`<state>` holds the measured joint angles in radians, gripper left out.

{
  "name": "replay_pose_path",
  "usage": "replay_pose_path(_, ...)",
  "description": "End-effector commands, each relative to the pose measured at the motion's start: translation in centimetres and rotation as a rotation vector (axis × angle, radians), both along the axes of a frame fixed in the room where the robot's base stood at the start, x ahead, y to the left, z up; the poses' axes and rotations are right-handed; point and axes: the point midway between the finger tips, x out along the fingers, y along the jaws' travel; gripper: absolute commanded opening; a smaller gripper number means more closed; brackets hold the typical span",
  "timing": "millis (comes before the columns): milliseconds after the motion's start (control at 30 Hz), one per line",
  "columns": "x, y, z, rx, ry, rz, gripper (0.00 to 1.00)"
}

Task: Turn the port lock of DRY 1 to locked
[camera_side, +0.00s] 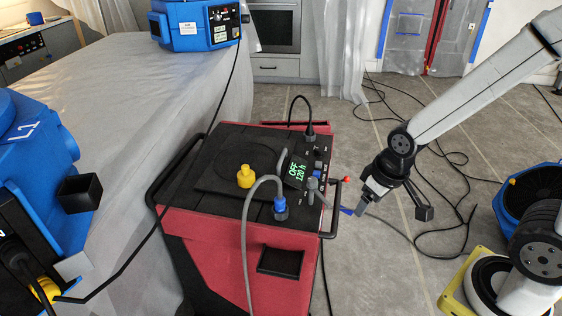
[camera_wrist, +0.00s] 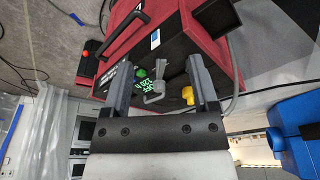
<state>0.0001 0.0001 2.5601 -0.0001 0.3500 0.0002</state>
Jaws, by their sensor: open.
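The red and black unit (camera_side: 232,232) with a green display (camera_side: 297,172) reading "OFF 120 h" stands at the middle of the side view; I cannot read a DRY 1 label. A grey lever (camera_side: 313,186) stands on its panel, right of the display. In the wrist view this lever (camera_wrist: 155,90) appears between my fingers, beyond them, beside the green display text (camera_wrist: 148,85). Its lock marking is not legible. My gripper (camera_side: 361,208) is open and empty, apart from the unit, off its right side and pointing down-left; its fingers frame the panel in the wrist view (camera_wrist: 158,64).
A yellow fitting (camera_side: 245,176) and a grey hose with a blue connector (camera_side: 280,206) sit on the unit's top. Black cables (camera_side: 440,225) cross the floor. A blue fan (camera_side: 530,188) stands right.

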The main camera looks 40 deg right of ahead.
Motion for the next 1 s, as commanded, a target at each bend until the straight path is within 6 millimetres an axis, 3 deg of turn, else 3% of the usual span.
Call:
replay_pose_path(167, 0.4, 0.0, 0.1, -0.002, 0.003, 0.007, 0.75)
replay_pose_path(367, 2.7, -0.2, 0.4, -0.012, 0.027, 0.045, 0.75)
replay_pose_path(1000, 16.2, -1.9, 1.0, -0.044, 0.193, 0.317, 0.75)
